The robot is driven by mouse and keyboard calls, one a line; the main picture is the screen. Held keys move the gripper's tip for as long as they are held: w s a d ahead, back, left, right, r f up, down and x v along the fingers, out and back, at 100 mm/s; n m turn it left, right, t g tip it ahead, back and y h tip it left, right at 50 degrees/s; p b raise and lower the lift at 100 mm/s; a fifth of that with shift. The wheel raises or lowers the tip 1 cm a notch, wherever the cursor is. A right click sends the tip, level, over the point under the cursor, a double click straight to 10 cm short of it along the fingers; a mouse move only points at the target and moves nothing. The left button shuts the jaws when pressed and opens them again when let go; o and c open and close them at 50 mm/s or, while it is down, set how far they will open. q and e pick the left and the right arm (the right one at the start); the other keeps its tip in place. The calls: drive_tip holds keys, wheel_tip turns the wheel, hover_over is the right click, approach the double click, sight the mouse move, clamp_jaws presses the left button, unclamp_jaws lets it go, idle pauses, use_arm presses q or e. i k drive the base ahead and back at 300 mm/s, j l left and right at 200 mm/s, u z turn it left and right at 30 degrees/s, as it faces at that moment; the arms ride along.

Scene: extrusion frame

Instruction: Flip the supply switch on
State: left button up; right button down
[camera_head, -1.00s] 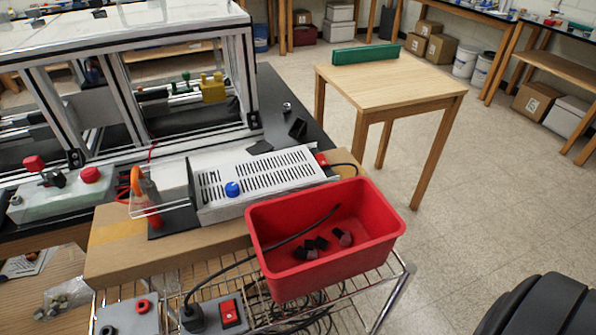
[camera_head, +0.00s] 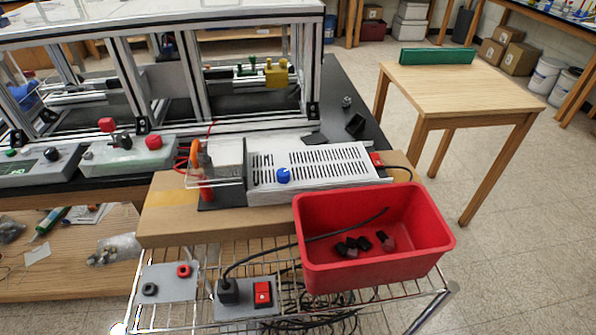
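A red rocker switch (camera_head: 263,294) sits on a grey outlet box (camera_head: 233,309) on the wire rack at the bottom of the view. A black plug (camera_head: 228,291) with a black cable is in the same box, left of the switch. A white slotted power supply unit (camera_head: 318,171) with a blue knob (camera_head: 283,175) rests on a cardboard box above. A red part (camera_head: 377,159) shows at the unit's right end, with a cable by it. I cannot tell which way either red part is set. Neither gripper is in view.
A red bin (camera_head: 371,278) with several dark pieces stands right of the outlet box, close to it. The wire rack (camera_head: 190,315) has open mesh and loose cables. An aluminium frame (camera_head: 190,85) stands behind.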

sight(377, 162)
drive_tip(key=k+l+u, duration=0.1)
drive_tip(key=l+u, duration=0.3)
drive_tip(key=k+l+u, duration=0.15)
drive_tip(key=l+u, duration=0.25)
drive_tip(key=k+l+u, duration=0.15)
drive_tip(key=u, duration=0.25)
drive_tip(key=k+l, duration=0.05)
